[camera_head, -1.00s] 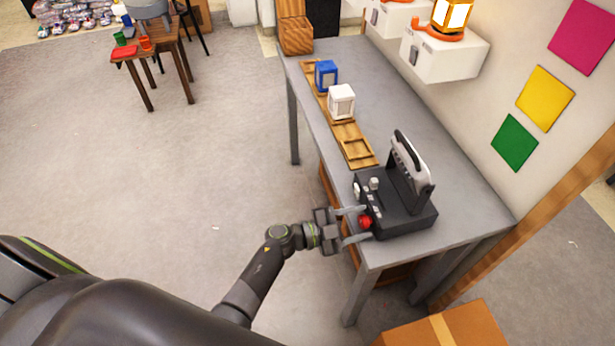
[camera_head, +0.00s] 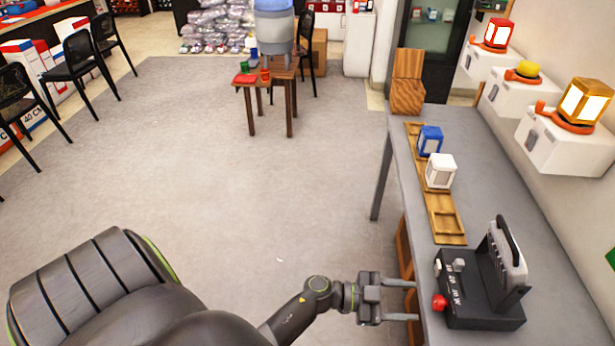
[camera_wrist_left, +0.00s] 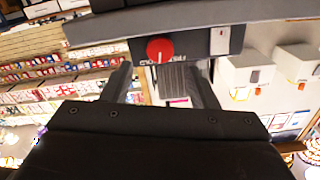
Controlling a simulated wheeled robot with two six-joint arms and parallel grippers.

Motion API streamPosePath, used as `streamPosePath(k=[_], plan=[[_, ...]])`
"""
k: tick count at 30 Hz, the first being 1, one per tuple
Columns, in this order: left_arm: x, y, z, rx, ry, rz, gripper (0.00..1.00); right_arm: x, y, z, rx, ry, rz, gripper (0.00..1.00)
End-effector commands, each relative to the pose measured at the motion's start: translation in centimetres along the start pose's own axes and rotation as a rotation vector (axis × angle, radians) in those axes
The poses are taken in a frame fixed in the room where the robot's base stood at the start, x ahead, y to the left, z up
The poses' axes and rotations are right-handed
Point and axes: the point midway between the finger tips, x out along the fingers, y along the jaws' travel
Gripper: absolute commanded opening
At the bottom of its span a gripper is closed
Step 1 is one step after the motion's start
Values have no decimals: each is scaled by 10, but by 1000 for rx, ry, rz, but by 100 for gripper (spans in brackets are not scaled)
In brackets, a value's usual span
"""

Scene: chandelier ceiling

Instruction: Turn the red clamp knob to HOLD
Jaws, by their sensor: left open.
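The red clamp knob (camera_head: 439,302) sits on the near left side of a black control box (camera_head: 484,318) on the grey table. In the left wrist view the red knob (camera_wrist_left: 160,50) shows from the front, with lettering below it that I cannot read for certain. My left gripper (camera_head: 416,302) is open, its two fingers pointing at the knob from the left with a gap between. In the left wrist view the open fingers (camera_wrist_left: 162,85) stand on either side below the knob, not touching it. My right gripper is not in view.
The grey table (camera_head: 405,170) holds a wooden rack (camera_head: 447,222) with a blue lantern (camera_head: 430,140) and a white lantern (camera_head: 440,171). White wall boxes (camera_head: 560,145) carry lamps at the right. Open floor lies left of the table.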

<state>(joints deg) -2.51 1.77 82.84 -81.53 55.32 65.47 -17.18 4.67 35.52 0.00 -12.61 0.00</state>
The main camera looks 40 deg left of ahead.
Motion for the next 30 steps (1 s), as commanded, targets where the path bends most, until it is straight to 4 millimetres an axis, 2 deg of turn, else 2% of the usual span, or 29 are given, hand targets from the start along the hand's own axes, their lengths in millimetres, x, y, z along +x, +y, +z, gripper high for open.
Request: streamPosePath(k=[3, 17, 20, 30], plan=[[-26, 0, 2, 3, -4, 1, 54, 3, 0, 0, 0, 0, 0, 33], [-118, 1, 2, 3, -5, 4, 54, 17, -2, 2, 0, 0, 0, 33], [-119, -8, 20, -25, -12, -86, 54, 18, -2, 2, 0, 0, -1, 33], [-142, -25, 83, -99, -102, -335, 54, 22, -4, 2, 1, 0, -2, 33]])
